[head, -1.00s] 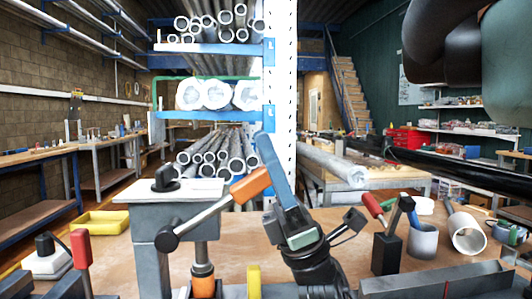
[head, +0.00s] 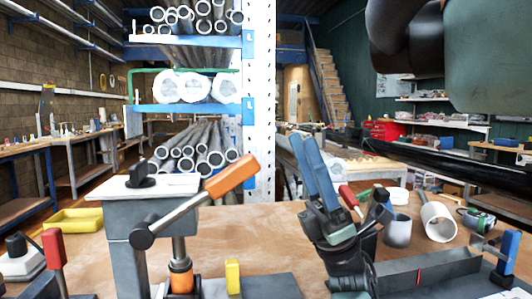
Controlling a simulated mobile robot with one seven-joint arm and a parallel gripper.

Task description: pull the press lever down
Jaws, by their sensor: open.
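The press (head: 124,217) is a grey stand at the left of the bench. Its lever is a grey rod running from a dark pivot (head: 142,236) up and right to an orange handle (head: 232,175). The lever slants upward. Below it, a silver ram carries an orange collar (head: 180,273). My gripper (head: 308,140) has blue fingers pointing up. It is open, to the right of the handle, with a visible gap between them in the picture. Nothing shows between the fingers. The depth between fingers and handle is hard to tell.
A yellow block (head: 232,276) stands beside the ram. A red-handled lever (head: 54,249) is at the left front. A yellow tray (head: 74,220) lies behind left.

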